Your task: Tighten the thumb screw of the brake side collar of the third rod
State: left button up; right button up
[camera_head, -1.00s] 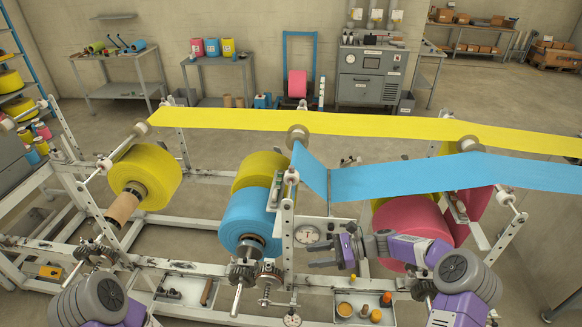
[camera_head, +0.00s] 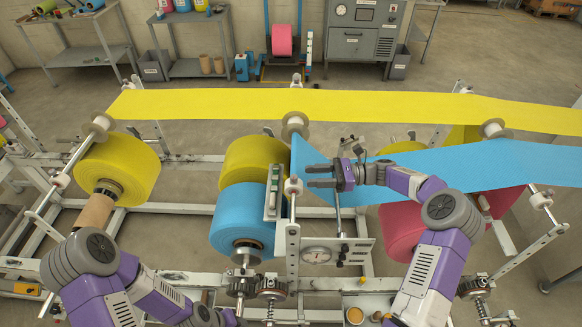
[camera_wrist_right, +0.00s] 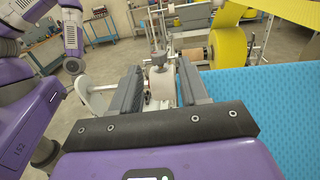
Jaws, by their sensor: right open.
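My right gripper (camera_head: 322,176) is open in the head view, its fingers pointing left near the top of the middle upright (camera_head: 292,245). In the right wrist view, a grey knob (camera_wrist_right: 158,58) on a pale round part stands ahead, between the open fingers (camera_wrist_right: 158,88) in the picture; I cannot tell whether it is the thumb screw. The rods carry a left yellow roll (camera_head: 120,170), a blue roll (camera_head: 242,218) with another yellow roll (camera_head: 255,160) behind, and a pink roll (camera_head: 400,228). The brake side collar cannot be made out. My left arm enters lower left; its fingers are not visible.
A yellow web (camera_head: 220,104) and a blue web (camera_head: 470,165) stretch across the frame close to my right gripper. A dial gauge (camera_head: 318,254) sits on the upright's panel. Gears (camera_head: 270,287) lie below. A grey cabinet (camera_head: 362,40) and tables stand behind.

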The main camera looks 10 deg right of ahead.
aim_at(294, 177)
jog(key=a, duration=0.4)
jog(key=w+a, duration=0.1)
jog(key=a, duration=0.1)
jog(key=shift+a+p, duration=0.2)
jog(key=shift+p, duration=0.2)
grip_shut()
